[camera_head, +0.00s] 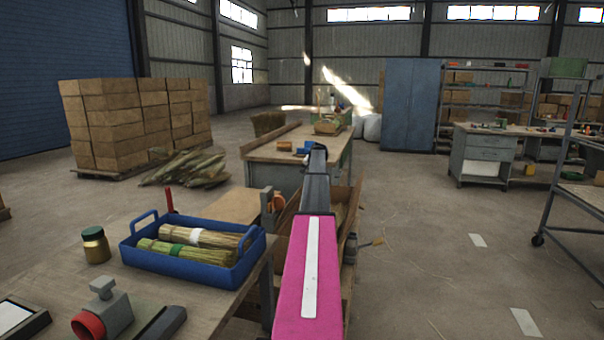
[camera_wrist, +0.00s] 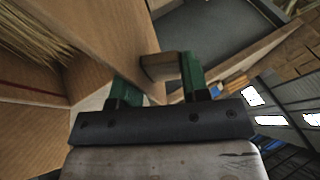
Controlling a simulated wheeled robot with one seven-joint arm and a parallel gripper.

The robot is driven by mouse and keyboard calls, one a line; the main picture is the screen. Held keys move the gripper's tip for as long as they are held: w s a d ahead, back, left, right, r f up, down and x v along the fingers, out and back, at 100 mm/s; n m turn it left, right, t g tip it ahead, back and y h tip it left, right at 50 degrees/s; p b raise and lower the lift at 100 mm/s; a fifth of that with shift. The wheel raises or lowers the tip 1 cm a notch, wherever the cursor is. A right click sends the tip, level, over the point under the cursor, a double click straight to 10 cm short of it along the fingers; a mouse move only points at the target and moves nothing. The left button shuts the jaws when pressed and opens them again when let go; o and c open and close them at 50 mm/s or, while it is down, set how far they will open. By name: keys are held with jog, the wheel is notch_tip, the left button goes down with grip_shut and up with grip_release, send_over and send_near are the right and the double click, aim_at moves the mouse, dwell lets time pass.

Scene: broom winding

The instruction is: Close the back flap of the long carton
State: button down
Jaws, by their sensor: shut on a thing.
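The long carton (camera_head: 343,196) stands beyond the near bench, mostly hidden behind my arm in the head view. In the wrist view, brown carton panels (camera_wrist: 95,40) fill the left and top, with pale broom straw (camera_wrist: 35,38) inside. My gripper (camera_wrist: 160,80) has green fingers and is shut on a brown piece (camera_wrist: 158,66), which looks like part of a carton flap. I cannot tell which flap it is. In the head view my gripper is hidden behind the arm.
A blue tray (camera_head: 190,267) with broom bundles sits on the near bench (camera_head: 60,290), left of my arm. A jar (camera_head: 96,245) and a red-ended clamp-like tool (camera_head: 102,312) stand there too. A farther bench (camera_head: 270,150) lies ahead.

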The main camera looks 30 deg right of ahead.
jog(key=s+d+f+m+t+y, duration=0.1)
jog(key=s+d+f+t+y, duration=0.2)
jog(key=s+d+f+t, duration=0.1)
jog(key=shift+s+d+f, duration=0.15)
jog(key=shift+s, duration=0.35)
jog(key=c, duration=1.7)
grip_release()
jog(key=f, duration=0.1)
jog(key=s+d+f, duration=0.1)
jog(key=f, duration=0.2)
jog(key=shift+s+d, duration=0.2)
jog(key=shift+s, duration=0.2)
jog(key=shift+s+d+f, duration=0.1)
jog(key=shift+s+f, duration=0.05)
jog(key=shift+f, duration=0.45)
jog(key=shift+s+d+f, duration=0.1)
jog(key=shift+f, duration=0.7)
jog(key=o, duration=1)
jog(key=shift+r, duration=0.1)
